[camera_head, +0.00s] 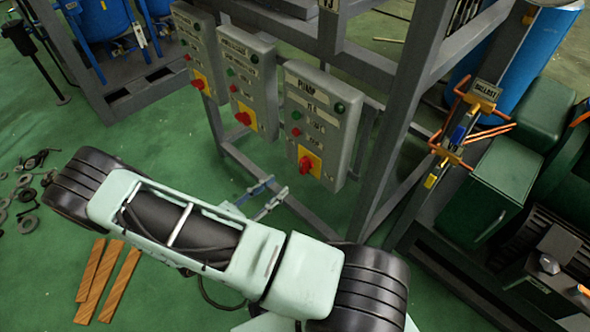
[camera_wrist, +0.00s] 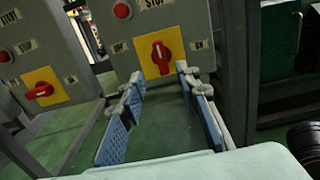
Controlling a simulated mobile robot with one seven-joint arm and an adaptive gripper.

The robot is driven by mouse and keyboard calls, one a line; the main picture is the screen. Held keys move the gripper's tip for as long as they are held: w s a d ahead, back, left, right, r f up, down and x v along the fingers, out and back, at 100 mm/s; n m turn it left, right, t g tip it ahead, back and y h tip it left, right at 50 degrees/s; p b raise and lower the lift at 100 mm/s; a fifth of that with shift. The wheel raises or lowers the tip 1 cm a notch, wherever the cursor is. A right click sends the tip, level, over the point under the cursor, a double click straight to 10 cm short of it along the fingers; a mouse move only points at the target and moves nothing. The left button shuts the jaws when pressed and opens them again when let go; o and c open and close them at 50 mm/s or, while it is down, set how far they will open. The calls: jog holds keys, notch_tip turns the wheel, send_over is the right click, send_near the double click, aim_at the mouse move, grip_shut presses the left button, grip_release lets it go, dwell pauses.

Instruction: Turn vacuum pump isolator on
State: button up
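The pump isolator is a red rotary switch (camera_head: 306,164) on a yellow plate, low on the grey panel marked PUMP (camera_head: 318,118). In the wrist view the switch (camera_wrist: 160,57) is straight ahead, its handle roughly upright, with small labels to either side that are hard to read. My gripper (camera_head: 274,188) is open and empty, in front of and a little below the panel in the head view. In the wrist view its two blue-padded fingers (camera_wrist: 160,82) spread to the left and right, with the switch above and beyond the gap. No contact with the switch shows.
Two similar panels (camera_head: 241,80) (camera_head: 198,55) with red switches stand to the left on the same grey frame (camera_head: 400,110). Green machinery and orange-handled valves (camera_head: 470,125) are at the right. Wooden planks (camera_head: 100,280) lie on the green floor at lower left.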

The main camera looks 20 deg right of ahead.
aim_at(301, 167)
jog(key=b+x, duration=0.1)
jog(key=x, duration=0.9)
jog(key=shift+d, duration=0.2)
grip_shut()
